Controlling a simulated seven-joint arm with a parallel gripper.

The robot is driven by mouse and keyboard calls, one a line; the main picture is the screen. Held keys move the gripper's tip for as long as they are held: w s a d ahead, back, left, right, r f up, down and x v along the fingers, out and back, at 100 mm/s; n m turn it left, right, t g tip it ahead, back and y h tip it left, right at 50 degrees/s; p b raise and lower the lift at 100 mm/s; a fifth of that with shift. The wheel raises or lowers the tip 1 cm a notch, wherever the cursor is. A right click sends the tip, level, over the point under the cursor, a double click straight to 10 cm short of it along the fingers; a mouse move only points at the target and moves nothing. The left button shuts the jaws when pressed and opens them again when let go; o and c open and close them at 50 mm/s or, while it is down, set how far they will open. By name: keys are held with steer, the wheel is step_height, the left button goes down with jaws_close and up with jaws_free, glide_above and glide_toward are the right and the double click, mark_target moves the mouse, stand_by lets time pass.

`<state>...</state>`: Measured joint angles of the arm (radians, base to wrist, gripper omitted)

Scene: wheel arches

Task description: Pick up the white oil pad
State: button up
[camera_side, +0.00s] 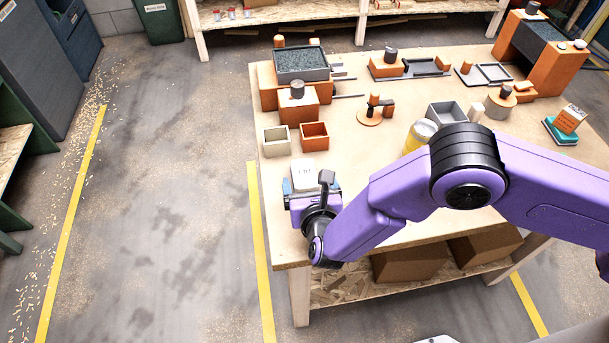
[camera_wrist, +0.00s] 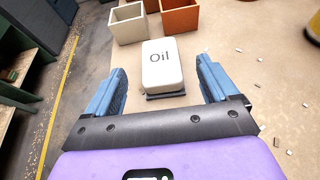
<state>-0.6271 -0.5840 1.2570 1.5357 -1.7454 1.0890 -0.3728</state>
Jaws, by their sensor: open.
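The white oil pad (camera_wrist: 162,65) is a rounded white block marked "Oil" on a thin dark base, lying on the table in the wrist view. It also shows in the side view (camera_side: 302,174), near the table's left edge. My gripper (camera_wrist: 160,82) is open, with one blue finger to the left of the pad and one to the right. Gaps show between the pad and both fingers in the wrist view. In the side view my gripper (camera_side: 313,186) is low over the table at the pad's near side, and it hides part of the pad.
Just beyond the pad stand a cream open box (camera_side: 276,141) and an orange open box (camera_side: 314,136). Behind them is an orange block (camera_side: 297,113) with a dark knob. A yellow cylinder (camera_side: 417,136) stands to the right. The table's left edge is close by.

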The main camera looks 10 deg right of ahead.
mark_target(304, 172)
steer(key=shift+x, duration=3.55)
steer(key=shift+a+f, duration=0.1)
steer(key=c, duration=1.1)
